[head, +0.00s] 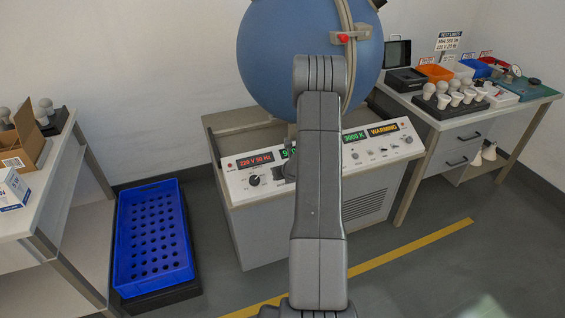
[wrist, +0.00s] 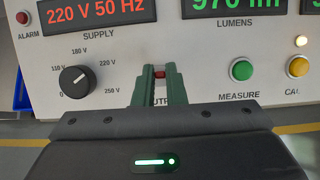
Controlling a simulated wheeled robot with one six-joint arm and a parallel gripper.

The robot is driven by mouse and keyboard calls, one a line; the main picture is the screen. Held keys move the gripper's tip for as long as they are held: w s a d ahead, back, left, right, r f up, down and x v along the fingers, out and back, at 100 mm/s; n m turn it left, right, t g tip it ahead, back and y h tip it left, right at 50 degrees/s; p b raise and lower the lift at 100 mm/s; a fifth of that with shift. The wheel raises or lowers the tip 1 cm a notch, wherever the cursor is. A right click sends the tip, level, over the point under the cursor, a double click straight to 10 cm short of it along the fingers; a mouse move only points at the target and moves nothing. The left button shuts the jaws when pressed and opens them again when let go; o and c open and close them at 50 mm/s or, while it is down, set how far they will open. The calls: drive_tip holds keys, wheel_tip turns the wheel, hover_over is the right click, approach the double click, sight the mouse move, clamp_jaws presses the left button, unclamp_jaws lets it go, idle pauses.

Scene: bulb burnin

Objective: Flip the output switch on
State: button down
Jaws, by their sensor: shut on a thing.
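The output switch (wrist: 159,71) shows as a small red piece between my fingertips in the wrist view. It sits on the white control panel (wrist: 200,60) above a partly covered label. My gripper (wrist: 160,76) is shut on the switch, its two green fingers on either side of it. Most of the switch is hidden by the fingers, so its position cannot be told. In the head view my arm covers the middle of the panel (head: 240,188), and the switch cannot be made out there.
Left of my fingers is the black supply knob (wrist: 75,80), below a red 220 V 50 Hz display (wrist: 95,12). To the right are the green measure button (wrist: 241,69) and yellow cal button (wrist: 299,67). A large blue sphere (head: 275,50) stands behind the panel.

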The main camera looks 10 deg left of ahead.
drive_tip(key=shift+w+a+r+g+h+p, duration=0.2)
drive_tip(key=shift+r+g+h+p, duration=0.25)
drive_tip(key=shift+p, duration=3.15)
drive_tip(key=p, duration=0.3)
drive_tip(key=shift+w+g, duration=0.15)
drive_tip(key=shift+g, duration=0.2)
drive_tip(key=shift+f+p, duration=0.25)
drive_tip(key=shift+p, duration=0.75)
drive_tip(key=c, duration=1.5)
unclamp_jaws()
drive_tip(key=b+v, duration=0.1)
drive_tip(key=v, duration=0.5)
drive_tip(key=b+v, duration=0.1)
drive_tip(key=v, duration=0.6)
drive_tip(key=shift+a+r, duration=0.1)
drive_tip(key=shift+r, duration=0.35)
drive_tip(key=shift+f, duration=0.1)
